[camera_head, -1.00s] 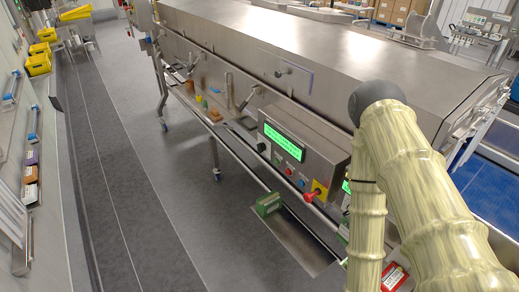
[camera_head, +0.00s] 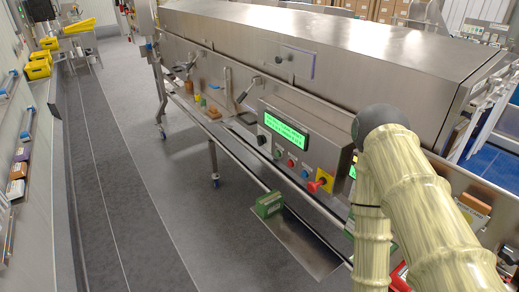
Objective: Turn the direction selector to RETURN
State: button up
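The control panel (camera_head: 333,158) is a steel box on the side of the conveyor tunnel. It has a lit green display (camera_head: 286,128), its text too small to read. Below the display are a green button (camera_head: 278,154), a red button (camera_head: 291,162) and a blue button (camera_head: 305,173). A red switch (camera_head: 315,186) on a yellow plate is at the lower right. My gripper is out of view; only my arm shows, at the right.
The steel tunnel (camera_head: 330,50) runs along the back. A rail passes in front below the panel, and a green box (camera_head: 269,204) is near it. The grey floor (camera_head: 175,200) at the left is clear. Yellow bins (camera_head: 38,67) stand at the far left.

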aim_at(261, 139)
jog(key=z, duration=0.05)
jog(key=k, duration=0.4)
jog(key=u, duration=1.3)
jog(key=i, duration=1.25)
jog(key=z, duration=0.65)
jog(key=i, duration=0.5)
jog(key=z, duration=0.65)
